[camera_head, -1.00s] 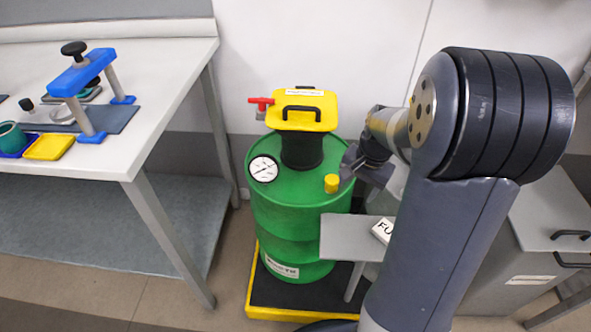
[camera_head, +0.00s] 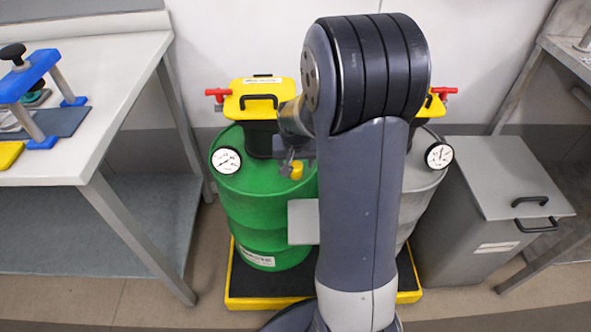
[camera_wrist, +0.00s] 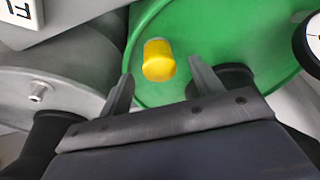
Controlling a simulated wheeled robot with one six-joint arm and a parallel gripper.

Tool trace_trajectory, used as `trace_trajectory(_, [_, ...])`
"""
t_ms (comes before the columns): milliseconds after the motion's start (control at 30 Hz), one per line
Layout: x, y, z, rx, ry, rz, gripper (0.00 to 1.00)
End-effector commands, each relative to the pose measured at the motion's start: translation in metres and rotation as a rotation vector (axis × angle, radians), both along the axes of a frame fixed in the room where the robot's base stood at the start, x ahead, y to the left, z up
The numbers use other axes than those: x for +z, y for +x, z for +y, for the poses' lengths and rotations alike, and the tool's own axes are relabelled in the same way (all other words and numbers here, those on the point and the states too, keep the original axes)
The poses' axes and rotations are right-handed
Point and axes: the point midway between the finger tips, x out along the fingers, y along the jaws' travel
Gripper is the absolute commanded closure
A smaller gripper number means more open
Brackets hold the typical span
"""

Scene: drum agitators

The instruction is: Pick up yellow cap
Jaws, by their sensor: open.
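The yellow cap (camera_wrist: 158,60) stands on top of the green drum (camera_wrist: 215,30) in the wrist view. In the head view the cap (camera_head: 296,170) shows near the right edge of the green drum's lid (camera_head: 232,185). My gripper (camera_wrist: 160,80) is open in the wrist view, its two fingers apart. The cap appears between and just beyond the fingertips, with a gap on each side. In the head view my gripper (camera_head: 292,163) is small and partly hidden by my arm, close beside the cap.
A grey drum (camera_head: 428,190) stands to the right, partly behind my arm. A gauge (camera_head: 226,160) and a yellow-topped agitator head (camera_head: 250,100) sit on the green drum. A grey plate (camera_head: 303,222) juts out near the arm. A workbench (camera_head: 90,130) is at left, a grey bin (camera_head: 490,205) at right.

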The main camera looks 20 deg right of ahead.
Motion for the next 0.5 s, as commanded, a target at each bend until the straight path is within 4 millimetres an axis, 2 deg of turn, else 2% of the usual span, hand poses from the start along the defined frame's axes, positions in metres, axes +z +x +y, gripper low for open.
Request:
trace_trajectory(33, [-0.012, 0.001, -0.001, 0.000, 0.001, 0.002, 0.38])
trace_trajectory(200, [-0.028, 0.007, -0.003, -0.001, 0.001, 0.001, 0.38])
trace_trajectory(467, [-0.029, 0.008, -0.003, -0.001, 0.000, 0.000, 0.38])
trace_trajectory(500, [-0.029, 0.008, -0.003, -0.001, 0.000, 0.000, 0.41])
